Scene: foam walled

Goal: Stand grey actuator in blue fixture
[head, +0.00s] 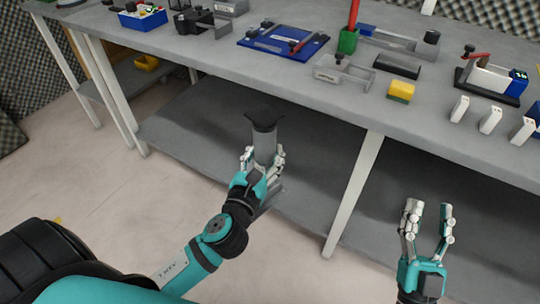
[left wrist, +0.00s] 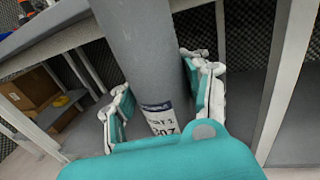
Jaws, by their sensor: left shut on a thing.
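The grey actuator (head: 265,142) is a grey cylinder with a flared black end, roughly upright in front of the bench. My left gripper (head: 263,162) is shut around its lower body. In the left wrist view the actuator (left wrist: 150,50) runs between the fingers, with a printed label near the palm. The blue fixture (head: 270,45) appears to be the flat blue plate with black and red-handled parts on the bench top, behind and above the actuator, apart from it. My right gripper (head: 427,222) is open and empty in front of the bench at the right.
The grey bench (head: 210,60) has a front edge between my grippers and the fixture. On it are a blue bin (head: 143,21), a green cup (head: 348,41), a yellow block (head: 401,90), a clear-grey frame (head: 343,75) and several white pieces. A lower shelf (head: 200,130) is mostly empty.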

